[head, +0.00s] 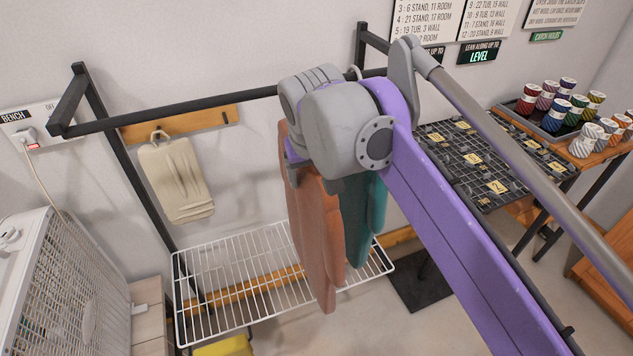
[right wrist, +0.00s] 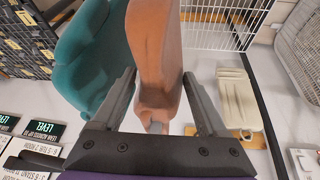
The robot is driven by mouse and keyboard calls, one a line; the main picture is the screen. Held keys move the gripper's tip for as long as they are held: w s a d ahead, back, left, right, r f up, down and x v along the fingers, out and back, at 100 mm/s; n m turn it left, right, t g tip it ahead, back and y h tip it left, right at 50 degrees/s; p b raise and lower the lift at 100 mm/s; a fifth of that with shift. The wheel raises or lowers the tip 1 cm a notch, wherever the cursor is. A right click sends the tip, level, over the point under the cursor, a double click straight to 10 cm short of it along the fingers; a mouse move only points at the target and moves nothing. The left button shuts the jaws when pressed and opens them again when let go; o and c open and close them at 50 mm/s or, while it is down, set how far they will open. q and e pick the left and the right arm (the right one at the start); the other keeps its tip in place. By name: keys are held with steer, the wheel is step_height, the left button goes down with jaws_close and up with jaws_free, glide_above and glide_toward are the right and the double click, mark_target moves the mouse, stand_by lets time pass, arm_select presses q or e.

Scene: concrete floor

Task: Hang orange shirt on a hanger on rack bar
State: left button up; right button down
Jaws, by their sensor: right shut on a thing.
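The orange shirt (head: 315,235) hangs down below my right gripper (head: 310,178) in the head view. It also fills the space between the two fingers in the right wrist view (right wrist: 155,45), where the gripper (right wrist: 158,76) is shut on it or its hanger. A small grey piece at the shirt's top may be the hanger (right wrist: 157,127); its hook is not clear. The black rack bar (head: 180,109) runs behind my wrist, which hides part of it. I cannot tell whether the hanger touches the bar. My left gripper is not in view.
A teal garment (head: 361,220) hangs just right of and behind the shirt. A beige cloth (head: 175,180) hangs on a wooden wall rail (head: 205,120). A white wire shelf (head: 235,285) lies below. The bar's left stretch is bare.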

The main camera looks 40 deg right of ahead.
steer(key=w+d+f+b, duration=0.1)
steer(key=w+d+f, duration=0.1)
steer(key=w, duration=0.8)
steer(key=shift+w+d+f+b, duration=0.15)
steer(key=shift+d+f+b, duration=0.1)
steer(key=shift+b, duration=0.15)
stand_by(0.4)
jaws_free()
stand_by(0.3)
steer(key=p+v, duration=0.2)
steer(key=v, duration=0.9)
steer(key=shift+f, duration=0.1)
